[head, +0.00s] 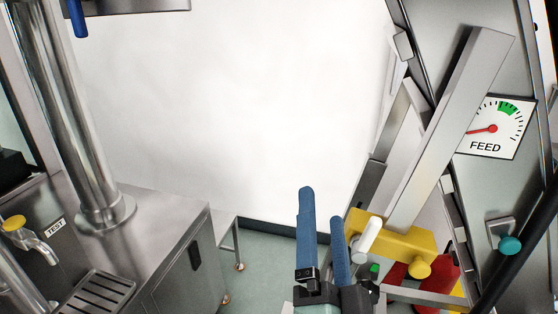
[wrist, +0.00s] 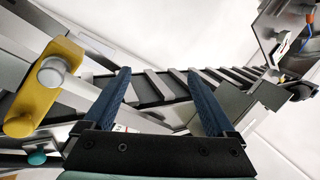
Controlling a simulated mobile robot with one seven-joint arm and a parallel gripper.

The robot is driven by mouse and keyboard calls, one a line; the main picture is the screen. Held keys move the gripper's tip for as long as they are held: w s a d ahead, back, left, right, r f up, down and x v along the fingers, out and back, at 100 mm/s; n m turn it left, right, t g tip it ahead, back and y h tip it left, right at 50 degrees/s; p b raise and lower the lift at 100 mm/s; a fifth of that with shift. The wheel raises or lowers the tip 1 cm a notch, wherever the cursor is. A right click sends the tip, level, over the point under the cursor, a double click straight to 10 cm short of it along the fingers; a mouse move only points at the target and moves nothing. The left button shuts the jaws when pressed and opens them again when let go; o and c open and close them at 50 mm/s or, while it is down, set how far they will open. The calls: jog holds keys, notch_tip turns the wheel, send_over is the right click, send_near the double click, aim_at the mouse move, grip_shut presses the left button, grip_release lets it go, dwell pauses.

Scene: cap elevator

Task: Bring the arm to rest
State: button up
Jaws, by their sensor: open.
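My gripper (head: 322,212) is at the lower middle of the head view, with two long blue fingers pointing up and away. In the wrist view my gripper (wrist: 158,88) shows its blue fingers spread wide apart, with nothing held between them. A slatted, ladder-like elevator track (wrist: 165,86) runs behind the fingers in the wrist view; I cannot tell how far off it is. A yellow block (head: 395,244) with a white peg and a yellow knob is right of the fingers in the head view.
A gauge marked FEED (head: 494,127) has its red needle pointing left, outside the green band. A teal knob (head: 510,245) is at the right. A steel counter (head: 165,225) with a drip grate (head: 98,294) and a tap marked TEST (head: 35,240) stands left. Open floor lies between.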

jog(key=s+a+r+n+t, duration=0.1)
jog(key=r+n, duration=0.3)
jog(key=r, duration=0.5)
jog(key=s+a+r+n+t, duration=0.2)
jog(key=s+a+r+n, duration=0.1)
jog(key=r, duration=0.6)
jog(key=s+a+r+n+t+y, duration=0.1)
jog(key=s+a+r+n+t, duration=0.1)
jog(key=r, duration=0.8)
jog(key=s+n, duration=0.1)
jog(key=n, duration=0.1)
jog(key=shift+s+n, duration=0.2)
jog(key=shift+n, duration=0.2)
